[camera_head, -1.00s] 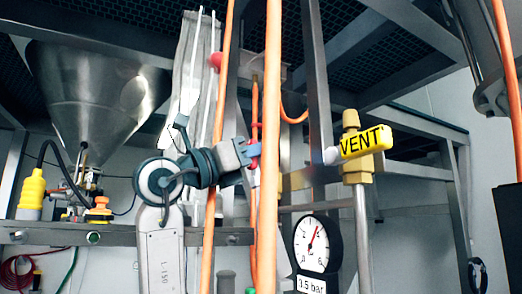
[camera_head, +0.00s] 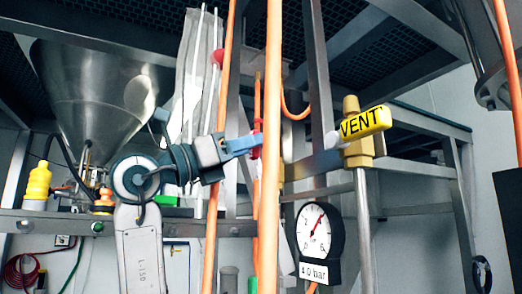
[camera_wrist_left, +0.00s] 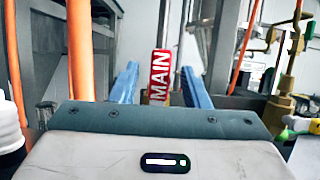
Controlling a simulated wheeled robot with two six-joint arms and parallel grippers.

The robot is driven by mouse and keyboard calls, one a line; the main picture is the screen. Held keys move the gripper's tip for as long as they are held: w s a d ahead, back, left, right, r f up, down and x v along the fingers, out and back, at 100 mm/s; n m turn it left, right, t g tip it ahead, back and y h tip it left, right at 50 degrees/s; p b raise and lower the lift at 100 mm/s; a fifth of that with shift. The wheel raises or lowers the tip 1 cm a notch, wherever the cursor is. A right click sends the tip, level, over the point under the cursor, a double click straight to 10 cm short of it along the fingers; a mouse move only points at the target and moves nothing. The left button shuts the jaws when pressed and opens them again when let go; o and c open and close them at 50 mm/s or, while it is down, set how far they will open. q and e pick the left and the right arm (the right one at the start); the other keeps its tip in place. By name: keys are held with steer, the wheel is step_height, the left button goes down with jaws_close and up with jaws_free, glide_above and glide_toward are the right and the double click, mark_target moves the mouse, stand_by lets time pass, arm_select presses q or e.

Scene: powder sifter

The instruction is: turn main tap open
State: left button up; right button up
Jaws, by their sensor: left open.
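The main tap's red handle, marked MAIN (camera_wrist_left: 160,76), stands upright in the left wrist view. In the head view only a small red part (camera_head: 257,140) shows beside an orange hose, at my left fingertips. My left gripper (camera_head: 254,145) is open, reaching in from the left. In the wrist view its blue fingers (camera_wrist_left: 160,82) stand one on each side of the red handle, with visible gaps. Whether either finger touches it cannot be told. The tap's body is hidden behind the gripper. My right gripper is not in view.
Orange hoses (camera_head: 271,200) hang close in front of the fingertips. A yellow VENT tap handle (camera_head: 362,123) sits to the right, above a gauge (camera_head: 320,231) reading 4.0 bar. A steel hopper (camera_head: 90,95) and frame bars stand at the left.

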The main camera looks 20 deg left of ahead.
arm_select(q)
steer(key=b+v, duration=0.2)
steer(key=v, duration=0.5)
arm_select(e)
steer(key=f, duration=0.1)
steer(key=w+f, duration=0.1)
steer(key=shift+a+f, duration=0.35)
arm_select(q)
steer(key=shift+w, duration=0.1)
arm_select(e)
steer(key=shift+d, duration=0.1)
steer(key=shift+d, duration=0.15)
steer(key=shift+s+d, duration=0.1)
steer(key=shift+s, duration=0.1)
